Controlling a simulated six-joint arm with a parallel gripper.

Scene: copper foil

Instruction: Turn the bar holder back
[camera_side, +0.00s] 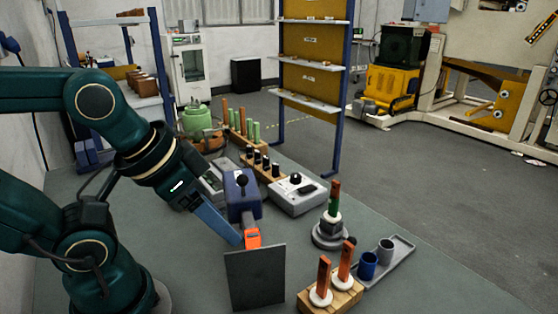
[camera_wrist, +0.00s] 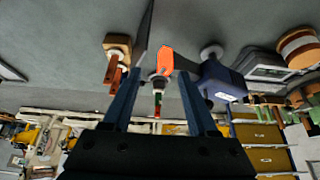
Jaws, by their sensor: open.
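An orange block-like part (camera_side: 253,237), which looks like the bar holder, sticks out of the front of a blue housing (camera_side: 242,200) with a black knob on top. In the wrist view the orange part (camera_wrist: 166,60) shows between the fingertips of my gripper (camera_wrist: 158,75); the blue housing (camera_wrist: 221,80) is to the right. My gripper (camera_side: 235,238) is open, its blue fingers pointing down just left of the orange part in the side view. I cannot tell whether they touch it. A dark upright plate (camera_side: 256,278) hides the area below the orange part.
A round grey stand (camera_side: 328,236) with an upright copper-and-green bar is to the right. A wooden block (camera_side: 338,298) with two copper bars and a tray (camera_side: 398,258) with cups lie near the front right. A grey control box (camera_side: 298,196) stands behind.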

